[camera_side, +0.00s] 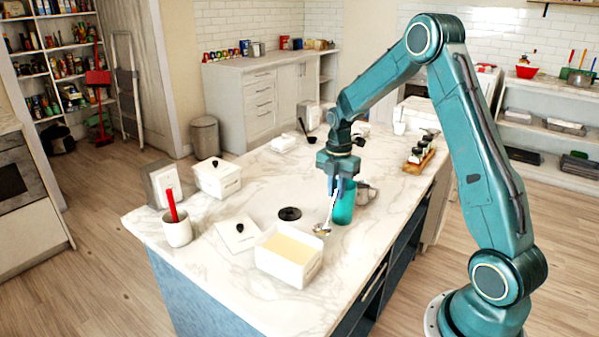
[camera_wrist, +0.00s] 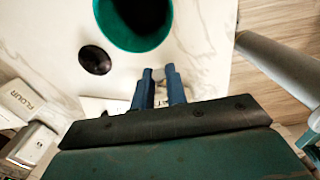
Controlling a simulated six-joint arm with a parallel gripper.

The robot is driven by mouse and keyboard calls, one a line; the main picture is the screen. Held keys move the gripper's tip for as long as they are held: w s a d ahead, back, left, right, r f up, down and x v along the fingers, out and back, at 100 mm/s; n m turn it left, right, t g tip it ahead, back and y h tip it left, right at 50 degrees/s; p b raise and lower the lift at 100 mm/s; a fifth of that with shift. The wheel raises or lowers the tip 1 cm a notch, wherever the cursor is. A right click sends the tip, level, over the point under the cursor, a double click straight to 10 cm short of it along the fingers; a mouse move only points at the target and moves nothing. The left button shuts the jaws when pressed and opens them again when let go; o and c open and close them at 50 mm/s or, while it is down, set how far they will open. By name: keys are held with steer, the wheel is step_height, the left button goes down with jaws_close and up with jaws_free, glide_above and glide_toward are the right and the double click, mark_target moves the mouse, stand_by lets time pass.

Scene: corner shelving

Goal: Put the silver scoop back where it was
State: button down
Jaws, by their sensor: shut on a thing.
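My gripper (camera_side: 336,188) is shut on the silver scoop (camera_side: 325,224), holding it above the marble counter, with the scoop's bowl hanging down. In the wrist view my blue fingertips (camera_wrist: 158,78) are close together, with a small pale part between them; most of the scoop is hidden there. A teal canister (camera_side: 344,208) stands upright right beside the scoop in the side view. In the wrist view the canister (camera_wrist: 103,32) is open and dark inside, just beyond the fingertips. A round black lid (camera_side: 289,213) lies on the counter to its left.
An open white bin (camera_side: 284,273) with pale yellow contents stands near the front edge. Its white lid (camera_side: 230,239) appears to lie beside it. A mug (camera_side: 178,233) holds a red-handled tool. A metal cup (camera_side: 364,193) stands right behind the canister. A wooden tray (camera_side: 416,165) holds jars.

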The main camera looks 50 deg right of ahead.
mark_target(335, 198)
steer(key=shift+f, duration=1.5)
steer(key=c, duration=1.4)
jaws_free()
steer(key=shift+f, duration=0.1)
step_height(335, 198, up, 12)
steer(key=shift+r, duration=0.1)
